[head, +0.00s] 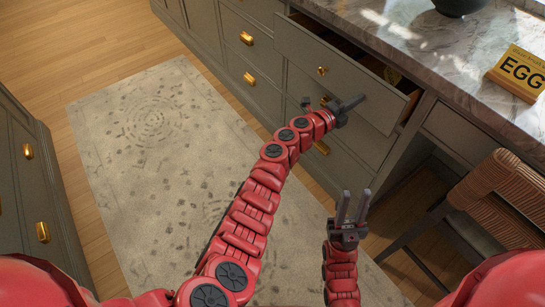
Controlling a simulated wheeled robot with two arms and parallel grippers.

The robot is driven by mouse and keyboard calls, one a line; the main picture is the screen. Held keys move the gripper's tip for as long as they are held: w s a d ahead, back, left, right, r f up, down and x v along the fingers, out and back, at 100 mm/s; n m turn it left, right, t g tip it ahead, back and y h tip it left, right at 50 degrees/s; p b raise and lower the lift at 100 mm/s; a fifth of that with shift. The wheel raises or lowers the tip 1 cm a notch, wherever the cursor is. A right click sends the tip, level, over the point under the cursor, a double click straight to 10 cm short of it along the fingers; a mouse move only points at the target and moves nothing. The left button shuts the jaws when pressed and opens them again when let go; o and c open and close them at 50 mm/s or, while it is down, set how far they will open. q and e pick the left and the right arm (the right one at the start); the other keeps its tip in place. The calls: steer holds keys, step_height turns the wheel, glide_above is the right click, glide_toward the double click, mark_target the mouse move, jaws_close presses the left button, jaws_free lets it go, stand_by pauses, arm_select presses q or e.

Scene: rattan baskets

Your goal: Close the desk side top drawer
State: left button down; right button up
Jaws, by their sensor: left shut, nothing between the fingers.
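The desk side top drawer (335,78) is grey-green with a small gold knob (322,70). It is pulled out from under the marble countertop, and its dark inside shows behind the front panel. My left gripper (359,100) is shut and empty. It is in front of the lower right part of the drawer front, and I cannot tell whether it touches it. My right gripper (356,193) is lower in the view, with its two fingers apart and nothing between them, away from the drawer.
A marble countertop (440,60) bears a yellow sign (519,72) and a dark bowl (459,5). A wicker chair (495,185) stands at the right. Other cabinets (25,190) line the left. A patterned rug (130,150) covers open floor.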

arm_select(q)
steer(key=shift+b+x, duration=4)
steer(key=shift+b, duration=0.35)
steer(key=shift+r, duration=0.25)
